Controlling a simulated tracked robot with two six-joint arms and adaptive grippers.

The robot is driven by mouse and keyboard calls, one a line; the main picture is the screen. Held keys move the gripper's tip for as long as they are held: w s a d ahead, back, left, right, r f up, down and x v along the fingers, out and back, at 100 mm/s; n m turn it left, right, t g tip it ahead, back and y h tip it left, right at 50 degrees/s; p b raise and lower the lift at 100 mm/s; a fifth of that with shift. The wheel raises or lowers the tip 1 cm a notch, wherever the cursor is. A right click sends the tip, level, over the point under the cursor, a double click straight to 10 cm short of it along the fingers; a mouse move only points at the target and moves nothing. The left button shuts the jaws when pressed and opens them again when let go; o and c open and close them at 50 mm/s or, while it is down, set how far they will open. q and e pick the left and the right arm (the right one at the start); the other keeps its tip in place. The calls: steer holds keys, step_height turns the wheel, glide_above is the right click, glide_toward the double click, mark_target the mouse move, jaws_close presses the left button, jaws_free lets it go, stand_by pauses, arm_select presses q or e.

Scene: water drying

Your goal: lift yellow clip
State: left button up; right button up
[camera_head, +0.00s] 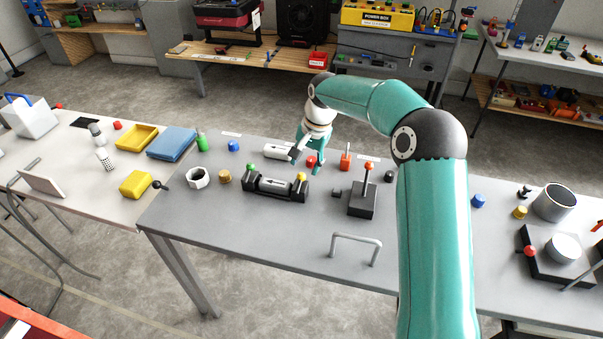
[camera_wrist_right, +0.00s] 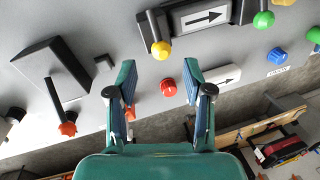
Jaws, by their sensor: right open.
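The yellow clip (camera_head: 301,176) is a round-ended yellow knob at the right end of a black holder (camera_head: 262,190). In the right wrist view the yellow clip (camera_wrist_right: 161,49) is beyond the fingertips, with the green clip (camera_wrist_right: 263,19) to the right. My right gripper (camera_head: 306,160) is open and empty above the table, behind the holder. It also shows in the wrist view (camera_wrist_right: 160,82). My left gripper is not in view.
A grey handle (camera_head: 356,240) is at the front. The table's front left is clear.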

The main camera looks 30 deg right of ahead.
mark_target(302, 174)
steer(key=f, duration=0.3)
steer(key=w+f, duration=0.1)
steer(key=f, duration=0.1)
steer(key=shift+w+a+f+p, duration=0.1)
steer(key=shift+a+f+p, duration=0.15)
steer(key=shift+f+p, duration=0.15)
jaws_close()
